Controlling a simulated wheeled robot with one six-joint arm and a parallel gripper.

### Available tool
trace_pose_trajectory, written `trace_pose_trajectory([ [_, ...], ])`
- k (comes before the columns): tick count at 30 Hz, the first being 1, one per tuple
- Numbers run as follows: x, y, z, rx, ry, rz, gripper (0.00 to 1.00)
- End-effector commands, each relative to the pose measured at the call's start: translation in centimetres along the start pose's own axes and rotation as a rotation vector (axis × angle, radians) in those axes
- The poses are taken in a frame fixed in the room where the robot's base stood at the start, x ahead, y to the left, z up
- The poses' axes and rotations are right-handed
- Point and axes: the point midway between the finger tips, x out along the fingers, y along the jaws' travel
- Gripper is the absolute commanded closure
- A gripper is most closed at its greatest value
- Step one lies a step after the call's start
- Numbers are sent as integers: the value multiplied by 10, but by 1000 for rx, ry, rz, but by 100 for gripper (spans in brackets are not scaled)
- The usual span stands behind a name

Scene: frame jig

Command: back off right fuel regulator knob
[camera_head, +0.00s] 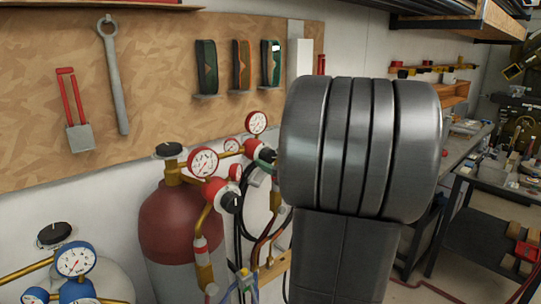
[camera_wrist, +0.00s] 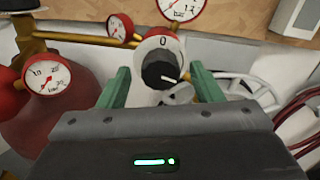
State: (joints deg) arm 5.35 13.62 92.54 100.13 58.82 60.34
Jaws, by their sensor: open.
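The right fuel regulator knob (camera_wrist: 160,70) is black with a white pointer line aimed right and slightly down. It sits in front of a pale ring marked 0 on a red-and-white regulator body. My gripper (camera_wrist: 161,76) is open, one green finger on each side of the knob, with visible gaps to both; depth is hard to judge. In the head view a green finger (camera_head: 267,155) shows beside the red-and-white right regulator (camera_head: 250,149), and my arm hides the rest. A second regulator with a black knob (camera_head: 230,202) is nearer, lower left.
A dark red cylinder (camera_head: 180,215) stands behind brass pipes and several gauges, including one (camera_head: 203,162). Hoses (camera_head: 243,220) hang below. A blue-gauge regulator (camera_head: 75,260) is at lower left. Tools hang on the wall board (camera_head: 155,80). A workbench (camera_head: 460,150) is at right.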

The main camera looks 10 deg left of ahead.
Motion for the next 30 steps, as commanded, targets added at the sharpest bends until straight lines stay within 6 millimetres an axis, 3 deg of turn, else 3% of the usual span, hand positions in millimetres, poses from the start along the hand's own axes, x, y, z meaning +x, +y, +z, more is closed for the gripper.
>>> trace_pose_trajectory([
  [6, 17, 0, 0, 1, 1, 1, 41],
  [14, 18, 0, 0, 0, 0, 0, 41],
  [15, 18, 0, 0, 0, 0, 0, 43],
  [22, 18, 0, 0, 0, 0, 0, 85],
  [30, 18, 1, -2, -25, 0, 1, 85],
])
